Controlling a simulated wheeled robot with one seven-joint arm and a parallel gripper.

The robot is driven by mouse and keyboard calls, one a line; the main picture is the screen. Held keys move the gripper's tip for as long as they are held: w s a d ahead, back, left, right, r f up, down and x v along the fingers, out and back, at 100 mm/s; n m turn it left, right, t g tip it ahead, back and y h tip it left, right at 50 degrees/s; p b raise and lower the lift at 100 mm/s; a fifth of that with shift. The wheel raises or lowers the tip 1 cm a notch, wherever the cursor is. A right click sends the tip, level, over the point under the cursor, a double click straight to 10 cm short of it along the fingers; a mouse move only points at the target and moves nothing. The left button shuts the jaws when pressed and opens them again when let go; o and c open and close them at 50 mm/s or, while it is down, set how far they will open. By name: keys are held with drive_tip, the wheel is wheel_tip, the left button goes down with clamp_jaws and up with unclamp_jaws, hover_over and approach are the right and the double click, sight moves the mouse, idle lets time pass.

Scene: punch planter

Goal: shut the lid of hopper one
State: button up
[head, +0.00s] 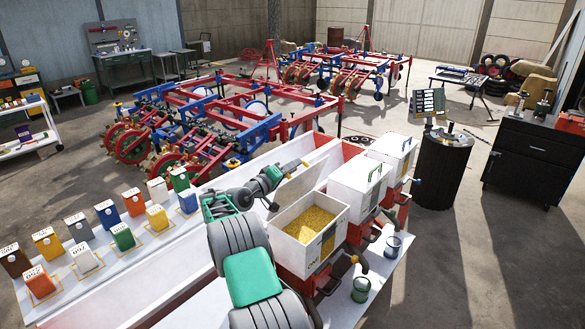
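Hopper one (313,244) is the nearest white box, with its top open and yellow grain (309,222) showing inside. Its lid (299,188) appears as a pale panel raised at the far left edge of the box, tilted up and open. My gripper (304,163) is at the end of my arm, just beyond the raised lid's upper edge. It is small and seen from behind, so I cannot tell whether its fingers are open or whether they touch the lid.
Two more white hoppers with shut lids, one with a green handle (376,172) and one with a blue handle (407,138), stand behind hopper one. Several coloured seed boxes (107,214) line the white table at left. Cups (392,246) stand at right. A red and blue implement (190,125) lies beyond.

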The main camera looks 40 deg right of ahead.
clamp_jaws()
drive_tip(key=shift+f, duration=0.1)
idle(1.0)
